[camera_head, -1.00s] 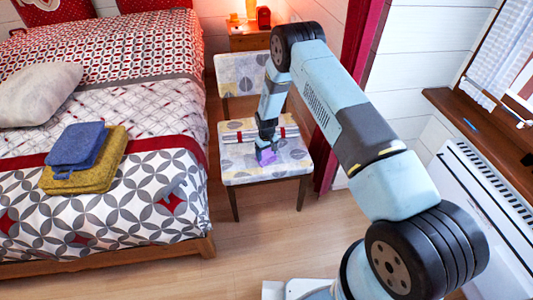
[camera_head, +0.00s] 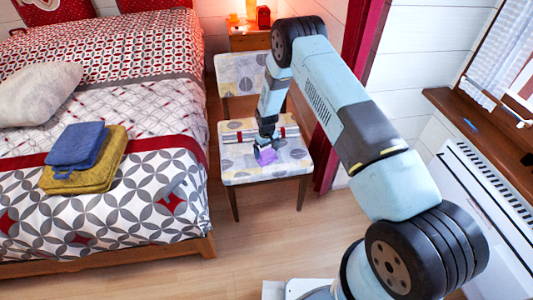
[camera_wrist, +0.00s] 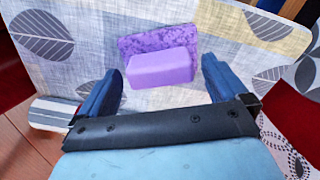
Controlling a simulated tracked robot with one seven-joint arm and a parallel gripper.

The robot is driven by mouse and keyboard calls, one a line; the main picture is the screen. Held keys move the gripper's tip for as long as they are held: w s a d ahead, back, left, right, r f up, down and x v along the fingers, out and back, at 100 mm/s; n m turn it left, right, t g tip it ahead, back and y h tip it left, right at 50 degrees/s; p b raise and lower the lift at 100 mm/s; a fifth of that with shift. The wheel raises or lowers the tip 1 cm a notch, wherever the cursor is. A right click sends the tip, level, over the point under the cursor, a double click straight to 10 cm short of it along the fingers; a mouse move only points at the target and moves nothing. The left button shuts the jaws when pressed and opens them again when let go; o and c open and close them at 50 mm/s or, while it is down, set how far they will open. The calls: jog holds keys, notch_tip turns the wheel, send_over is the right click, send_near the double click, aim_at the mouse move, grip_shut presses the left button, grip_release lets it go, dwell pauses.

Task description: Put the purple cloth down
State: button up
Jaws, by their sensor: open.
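The purple cloth (camera_head: 266,157) is on the seat of the patterned chair. In the wrist view I see a flat mottled purple piece (camera_wrist: 150,42) with a smooth lavender block shape (camera_wrist: 162,70) in front of it. I cannot tell whether the two are one thing. My gripper (camera_head: 264,147) is just above the purple, pointing down at the seat. In the wrist view its two blue fingers (camera_wrist: 163,65) are apart, one on each side of the lavender shape, with visible gaps.
The bed on the left holds a blue folded cloth (camera_head: 76,145) on a yellow one (camera_head: 100,178). Wooden floor is clear in front of the chair.

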notch_tip(320, 180, up, 11)
jog(key=shift+f, duration=0.15)
notch_tip(320, 180, up, 10)
jog(key=r, duration=0.1)
send_over(267, 151)
jog(key=w+d, duration=0.1)
jog(key=d, duration=0.2)
jog(key=s+d+r+m+t, duration=0.1)
jog(key=s+d+r, duration=0.25)
jog(key=r, duration=0.65)
jog(key=s+d+r+m+t, duration=0.1)
jog(key=s+d+r, duration=0.3)
jog(key=r, duration=0.6)
jog(key=s+d+r+m+t, duration=0.15)
jog(key=d+r, duration=0.35)
jog(key=r, duration=0.5)
jog(key=s+d+r+m, duration=0.1)
jog(key=s+d+r, duration=0.3)
jog(key=s+r, duration=0.3)
jog(key=s+d+r+m, duration=0.1)
jog(key=s+d+r, duration=0.25)
jog(key=s, duration=0.55)
jog(key=s+d+r+m+t, duration=0.1)
jog(key=s+d, duration=0.1)
jog(key=s, duration=0.6)
jog(key=s+d+r+t, duration=0.1)
jog(key=s+d, duration=0.1)
jog(key=s, duration=0.7)
jog(key=shift+r+m, duration=0.25)
jog(key=shift+m, duration=0.1)
